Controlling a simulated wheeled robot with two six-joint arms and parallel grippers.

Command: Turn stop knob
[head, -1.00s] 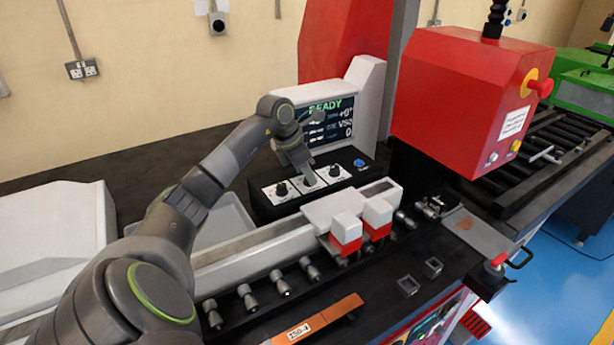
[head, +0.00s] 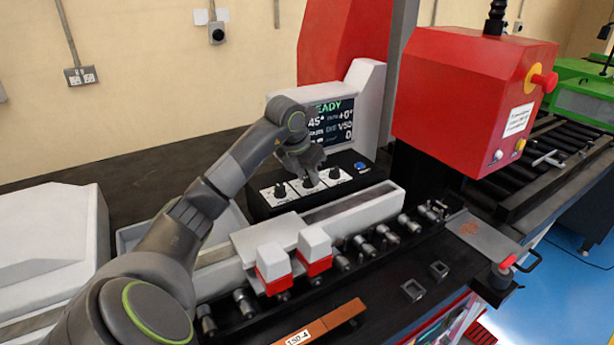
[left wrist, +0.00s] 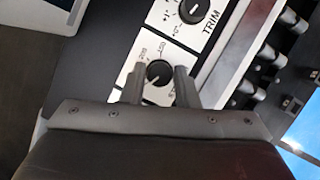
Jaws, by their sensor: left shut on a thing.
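The control box (head: 262,207) below the screen carries a row of black knobs on white plates. My left gripper (head: 308,176) reaches down over the middle plate and hides its knob in the head view. In the left wrist view, that knob (left wrist: 159,73) sits between the two fingers of my left gripper (left wrist: 156,84), which is shut on it. Its plate bears a printed scale; I cannot read a name on it. A knob marked TRIM (left wrist: 194,10) is beside it. The left knob (head: 280,191) and right knob (head: 334,173) show in the head view. My right gripper is not in view.
The screen (head: 340,115) reads READY, partly hidden by my arm. Two white-and-red blocks (head: 272,268) stand on the rail in front of the control box. A blue button (head: 361,166) is at the box's right end. A red machine head (head: 465,95) stands to the right.

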